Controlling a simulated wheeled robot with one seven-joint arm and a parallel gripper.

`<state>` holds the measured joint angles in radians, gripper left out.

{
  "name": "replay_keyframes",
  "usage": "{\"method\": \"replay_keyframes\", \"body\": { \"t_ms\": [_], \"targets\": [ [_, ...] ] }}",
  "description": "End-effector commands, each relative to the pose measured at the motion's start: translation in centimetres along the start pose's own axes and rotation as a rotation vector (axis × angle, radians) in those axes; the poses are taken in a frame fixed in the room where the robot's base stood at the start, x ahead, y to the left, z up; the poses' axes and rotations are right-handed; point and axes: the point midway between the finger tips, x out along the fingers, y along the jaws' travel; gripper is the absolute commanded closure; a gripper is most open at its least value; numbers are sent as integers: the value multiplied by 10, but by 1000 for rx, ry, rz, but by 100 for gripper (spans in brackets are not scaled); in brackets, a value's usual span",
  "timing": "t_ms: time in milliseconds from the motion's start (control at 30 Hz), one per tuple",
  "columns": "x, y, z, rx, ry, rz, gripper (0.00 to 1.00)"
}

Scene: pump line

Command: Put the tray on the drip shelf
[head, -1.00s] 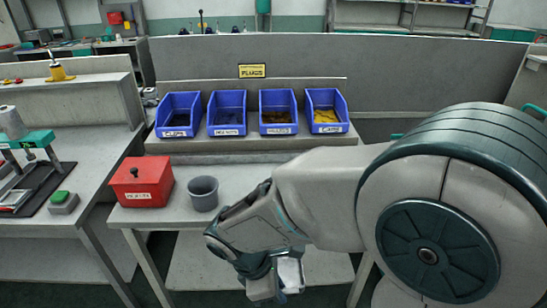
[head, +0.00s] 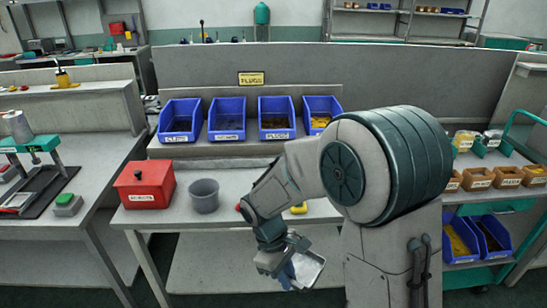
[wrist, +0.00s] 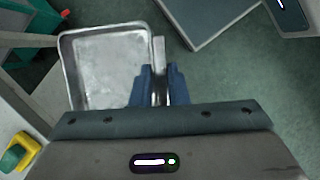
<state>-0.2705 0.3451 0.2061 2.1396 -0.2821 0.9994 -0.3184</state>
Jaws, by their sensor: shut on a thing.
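A shallow silver metal tray (wrist: 105,70) shows in the wrist view, left of my fingers, with its flat inside facing the camera. It looks empty. My gripper (wrist: 157,88) is shut on the tray's right rim. In the head view my gripper (head: 283,268) hangs low in front of the bench, and the tray (head: 309,268) shows tilted beside it, partly hidden by the fingers. No surface is marked as the drip shelf; a low grey shelf (head: 215,265) lies under the bench.
The bench top holds a red box (head: 144,184), a grey cup (head: 204,196) and a yellow item (head: 299,208). Blue bins (head: 227,119) stand behind. A cart (head: 490,200) with brown bins is at right. A side bench (head: 80,200) is at left. Green floor shows around the tray in the wrist view.

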Motion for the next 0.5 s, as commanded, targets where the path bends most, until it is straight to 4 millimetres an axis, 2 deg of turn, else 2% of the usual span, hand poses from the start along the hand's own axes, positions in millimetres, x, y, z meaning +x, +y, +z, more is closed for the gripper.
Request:
{"method": "replay_keyframes", "body": {
  "t_ms": [33, 100, 300, 500],
  "targets": [
    [9, 18, -3, 96, -1, -42, 100],
    [21, 42, -6, 234, -1, -94, 100],
    [60, 103, -5, 599, -11, -234, 100],
    [91, 142, 2, 838, -27, -326, 100]
  ]
}}
